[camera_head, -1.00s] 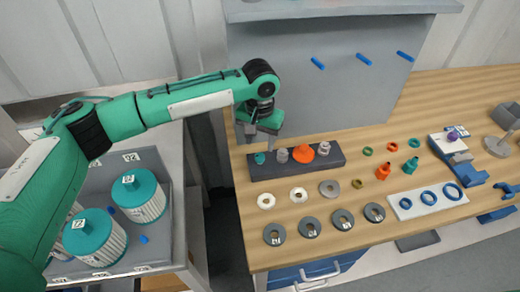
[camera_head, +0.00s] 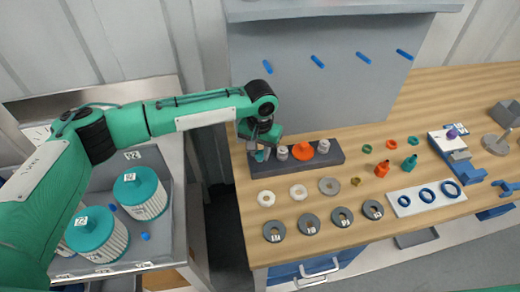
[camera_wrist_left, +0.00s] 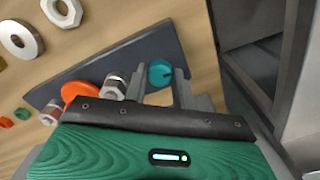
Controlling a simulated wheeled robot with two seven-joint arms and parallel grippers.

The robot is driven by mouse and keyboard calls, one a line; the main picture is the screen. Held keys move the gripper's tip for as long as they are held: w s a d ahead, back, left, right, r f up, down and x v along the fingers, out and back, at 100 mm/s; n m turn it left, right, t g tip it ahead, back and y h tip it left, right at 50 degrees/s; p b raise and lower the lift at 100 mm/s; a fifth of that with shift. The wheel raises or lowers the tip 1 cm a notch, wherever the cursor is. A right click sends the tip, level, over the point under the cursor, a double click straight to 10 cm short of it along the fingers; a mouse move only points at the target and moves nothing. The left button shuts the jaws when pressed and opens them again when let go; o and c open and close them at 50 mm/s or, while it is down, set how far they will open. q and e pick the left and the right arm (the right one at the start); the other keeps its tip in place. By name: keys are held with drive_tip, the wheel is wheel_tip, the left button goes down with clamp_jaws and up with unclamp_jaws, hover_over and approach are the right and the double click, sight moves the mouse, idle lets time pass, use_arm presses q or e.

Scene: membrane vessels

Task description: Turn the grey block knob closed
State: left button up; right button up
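The dark grey block (camera_head: 330,158) lies on the wooden bench near its left end. Its teal knob (camera_head: 260,157) sits at the block's left end and shows a dark slot in the wrist view (camera_wrist_left: 160,73). An orange knob (camera_head: 302,151) and two pale metal hex fittings (camera_head: 323,146) stand along the same block. My left gripper (camera_head: 262,148) is low over the teal knob. In the wrist view its two fingers (camera_wrist_left: 161,78) are apart, one on each side of the knob; I cannot tell whether they touch it. My right gripper is out of view.
Several grey discs (camera_head: 308,225) and pale rings lie in front of the block. Orange and teal bottles (camera_head: 409,163) and a white plate with blue rings (camera_head: 404,202) are to the right. Teal-lidded canisters (camera_head: 139,194) stand in a grey tray at left. A grey panel (camera_head: 310,100) rises behind.

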use_arm(q)
drive_tip(key=shift+r+m+p, duration=0.2)
drive_tip(key=shift+m+p, duration=1.5)
drive_tip(key=m+p, duration=0.2)
drive_tip(key=m, duration=0.2)
drive_tip(key=shift+m+p, duration=0.3)
drive_tip(key=m+p, duration=0.1)
drive_tip(key=m, duration=0.3)
drive_tip(key=shift+f+m, duration=0.1)
drive_tip(key=shift+m, duration=0.2)
drive_tip(key=m+p, duration=0.1)
drive_tip(key=m, duration=0.4)
drive_tip(key=o, duration=1)
